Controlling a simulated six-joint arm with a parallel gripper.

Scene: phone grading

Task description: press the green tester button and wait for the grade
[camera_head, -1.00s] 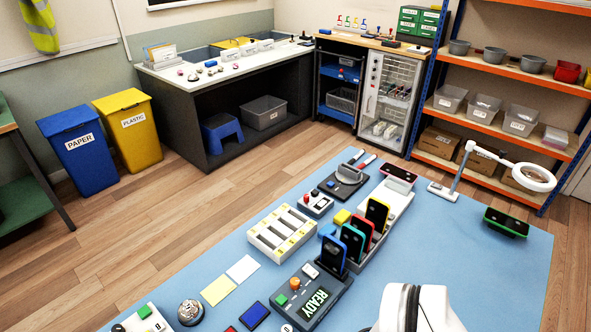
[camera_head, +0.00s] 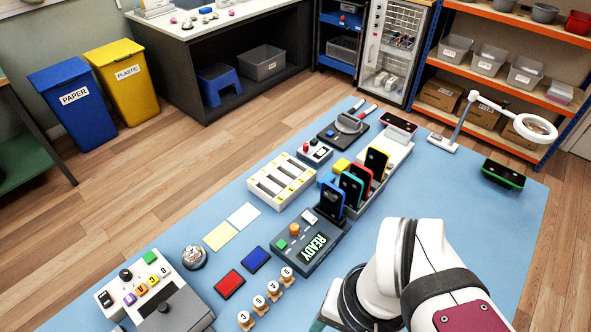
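My white arm comes in from the lower right, near the tester's front right. My gripper is below the picture's edge, so its fingers are hidden.
A rack (camera_head: 398,155) of upright phones stands behind the tester. A red pad (camera_head: 229,284), a blue pad (camera_head: 256,259) and several lettered stamps (camera_head: 273,291) lie to its front left. A white panel (camera_head: 134,283) with another green button (camera_head: 149,257) is at the lower left.

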